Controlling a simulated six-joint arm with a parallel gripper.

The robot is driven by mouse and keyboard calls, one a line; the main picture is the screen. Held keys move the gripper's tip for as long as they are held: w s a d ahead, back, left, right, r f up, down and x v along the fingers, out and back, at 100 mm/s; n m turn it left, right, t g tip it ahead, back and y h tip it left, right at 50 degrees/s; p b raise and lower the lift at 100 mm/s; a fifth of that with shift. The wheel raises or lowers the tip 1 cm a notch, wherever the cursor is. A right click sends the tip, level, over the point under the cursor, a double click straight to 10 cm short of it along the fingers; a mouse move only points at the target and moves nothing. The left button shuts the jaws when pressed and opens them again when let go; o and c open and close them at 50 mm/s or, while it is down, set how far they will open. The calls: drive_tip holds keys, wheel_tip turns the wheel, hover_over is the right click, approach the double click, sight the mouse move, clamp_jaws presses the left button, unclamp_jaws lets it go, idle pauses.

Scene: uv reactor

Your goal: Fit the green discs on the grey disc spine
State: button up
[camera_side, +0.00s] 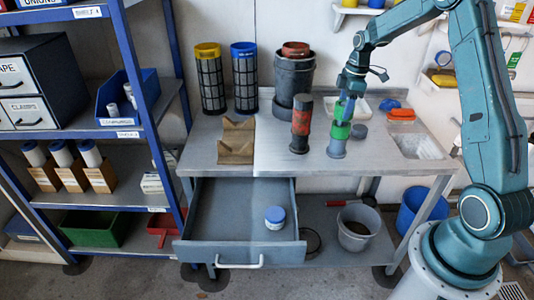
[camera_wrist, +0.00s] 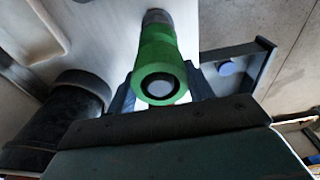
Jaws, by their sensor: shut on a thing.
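My gripper (camera_side: 345,98) points down over the worktop and is shut on a green disc (camera_wrist: 160,82), with one dark finger on each side of it in the wrist view. The disc has a dark round hole with a grey middle facing the camera. Below it, more green (camera_side: 340,130) sits on the grey disc spine (camera_side: 337,150), which stands upright on the worktop. The held disc is in line with the spine. Whether it touches the green below is hard to tell, as the fingers and the disc itself hide the junction.
A red and black cylinder (camera_side: 302,125) stands close on the left. A dark bin (camera_side: 293,80), yellow-topped (camera_side: 210,78) and blue-topped (camera_side: 244,78) mesh cylinders stand behind. The drawer (camera_side: 235,222) below is open.

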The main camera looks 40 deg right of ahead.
drive_tip(key=shift+f, duration=1.2)
drive_tip(key=o, duration=1.1)
drive_tip(key=shift+c, duration=0.2)
drive_tip(key=shift+r, duration=0.1)
wheel_tip(320, 180, up, 14)
drive_tip(key=s+d, duration=0.1)
drive_tip(key=shift+f, duration=0.25)
drive_tip(key=shift+s, duration=0.1)
idle(0.3)
